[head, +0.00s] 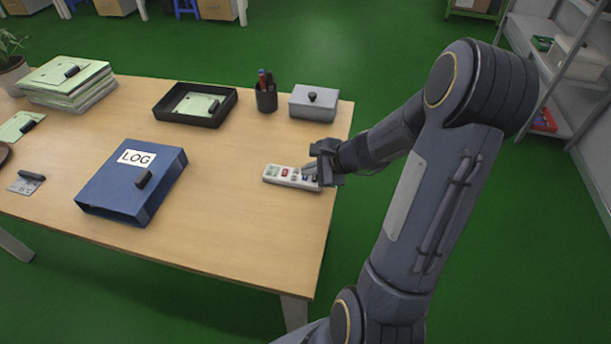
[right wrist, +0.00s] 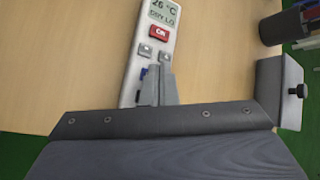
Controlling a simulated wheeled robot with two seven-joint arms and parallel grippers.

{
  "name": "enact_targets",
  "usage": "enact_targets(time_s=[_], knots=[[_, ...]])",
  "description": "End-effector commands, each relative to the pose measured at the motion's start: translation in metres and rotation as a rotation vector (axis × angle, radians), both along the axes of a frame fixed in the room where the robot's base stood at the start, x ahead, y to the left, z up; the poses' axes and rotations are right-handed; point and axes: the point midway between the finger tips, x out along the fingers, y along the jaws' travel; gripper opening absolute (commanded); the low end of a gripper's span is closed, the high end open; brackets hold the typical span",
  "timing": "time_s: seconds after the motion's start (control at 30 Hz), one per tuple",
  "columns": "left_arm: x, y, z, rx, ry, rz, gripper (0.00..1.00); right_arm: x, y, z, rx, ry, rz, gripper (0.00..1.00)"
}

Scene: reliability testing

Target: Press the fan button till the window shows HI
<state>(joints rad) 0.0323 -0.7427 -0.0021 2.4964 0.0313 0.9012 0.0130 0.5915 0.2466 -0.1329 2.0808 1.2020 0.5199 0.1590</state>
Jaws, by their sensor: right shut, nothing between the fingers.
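A white remote control (head: 281,176) lies on the desk near its right edge. In the right wrist view, the remote's display window (right wrist: 163,12) reads 26 °C and DRY LO. Below the window are a red button (right wrist: 159,33) and two grey buttons. A blue button (right wrist: 144,72) is partly hidden by my fingers, and I cannot read its label. My right gripper (head: 318,176) is shut and empty, its fingertips over the lower buttons of the remote; they also show in the right wrist view (right wrist: 157,72). I cannot tell whether they touch a button. My left gripper is out of view.
A blue LOG binder (head: 110,188) lies on the desk left of the remote. Behind stand a black tray (head: 165,112), a pen cup (head: 266,99) and a grey lidded box (head: 312,106). Paper stacks (head: 65,84) are at the far left. The desk around the remote is clear.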

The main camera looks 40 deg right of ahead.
Motion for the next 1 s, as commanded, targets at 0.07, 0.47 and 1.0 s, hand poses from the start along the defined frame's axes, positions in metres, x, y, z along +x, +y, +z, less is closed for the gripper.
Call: enact_targets(time_s=[0.07,0.47,1.0], knots=[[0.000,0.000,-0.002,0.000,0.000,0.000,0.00,0.000,0.000,-0.001,0.000,0.000,0.000,0.00],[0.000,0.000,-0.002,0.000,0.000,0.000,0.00,0.000,0.000,-0.002,0.000,0.000,0.000,0.00],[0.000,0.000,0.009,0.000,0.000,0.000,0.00,0.000,0.000,0.012,0.000,0.000,0.000,0.00]])
